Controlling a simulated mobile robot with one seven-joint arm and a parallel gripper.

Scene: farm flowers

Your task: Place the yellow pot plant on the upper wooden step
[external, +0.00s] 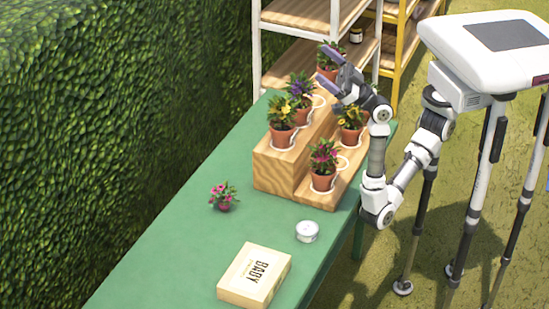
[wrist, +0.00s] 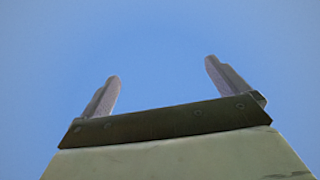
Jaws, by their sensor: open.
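A two-level wooden step stand sits on the green table. Its upper wooden step (external: 277,164) is on the left, its lower step (external: 307,191) on the right. A yellow-flowered pot plant (external: 349,133) stands upright on the lower step, below my gripper. Another yellow-flowered pot plant (external: 282,137) stands at the front of the upper step, with a purple-flowered one (external: 296,86) behind it. My gripper (external: 320,64) is raised above the stand, open and apart from the plants. In the wrist view, my gripper (wrist: 162,70) has spread fingers with only blue sky between them.
A pink-flowered pot plant (external: 323,180) stands at the front of the lower step; a red-flowered one (external: 330,73) is at the back. A small pink plant (external: 223,204), white tin (external: 307,231) and box (external: 254,275) lie on the table (external: 180,245). Shelves stand behind.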

